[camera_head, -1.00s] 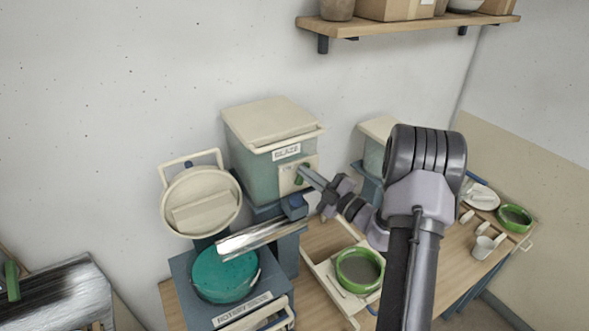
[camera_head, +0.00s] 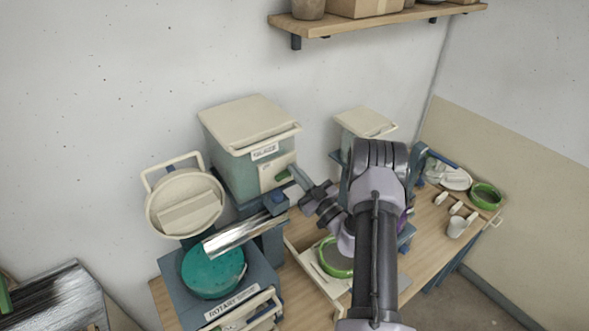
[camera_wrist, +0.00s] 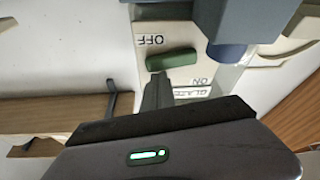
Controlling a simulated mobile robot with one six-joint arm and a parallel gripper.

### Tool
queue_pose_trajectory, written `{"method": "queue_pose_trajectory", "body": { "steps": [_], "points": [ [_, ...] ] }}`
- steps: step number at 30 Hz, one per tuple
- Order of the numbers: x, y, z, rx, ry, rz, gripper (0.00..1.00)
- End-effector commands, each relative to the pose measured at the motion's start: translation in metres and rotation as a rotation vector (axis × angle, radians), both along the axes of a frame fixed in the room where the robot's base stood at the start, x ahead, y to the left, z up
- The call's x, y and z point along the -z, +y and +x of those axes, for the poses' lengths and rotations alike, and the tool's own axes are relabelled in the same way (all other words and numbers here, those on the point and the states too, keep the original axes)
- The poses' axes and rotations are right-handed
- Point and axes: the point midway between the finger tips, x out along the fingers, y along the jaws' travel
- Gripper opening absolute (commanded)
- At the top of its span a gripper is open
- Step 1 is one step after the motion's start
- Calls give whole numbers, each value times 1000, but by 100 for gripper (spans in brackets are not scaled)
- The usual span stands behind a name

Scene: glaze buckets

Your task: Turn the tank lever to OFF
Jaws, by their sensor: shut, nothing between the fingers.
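The glaze tank (camera_head: 232,170) is a grey-green box with a cream lid, standing against the wall. On its cream front plate is a green lever (camera_head: 283,175). In the wrist view the lever (camera_wrist: 172,60) lies roughly crosswise, between the OFF mark (camera_wrist: 152,40) and the ON mark (camera_wrist: 202,81). My gripper (camera_wrist: 158,82) is shut and empty, its tips right beside one end of the lever. Whether they touch it I cannot tell. In the head view my gripper (camera_head: 299,176) reaches the plate from the right.
A shiny metal trough (camera_head: 243,233) runs below the tank over a teal-topped bucket (camera_head: 213,271). A round cream lid (camera_head: 185,203) stands at the left. A green bowl (camera_head: 335,258) sits in a tray under my arm. A second tank (camera_head: 365,122) stands behind my arm.

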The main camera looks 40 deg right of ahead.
Motion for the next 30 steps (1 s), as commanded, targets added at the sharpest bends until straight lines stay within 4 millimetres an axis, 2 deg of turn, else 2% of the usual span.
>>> {"method": "queue_pose_trajectory", "body": {
  "steps": [12, 30],
  "points": [
    [7, -3, 0, 0, 1, -3, 0],
    [7, -3, 0, 0, 2, -3, 0]
  ]
}}
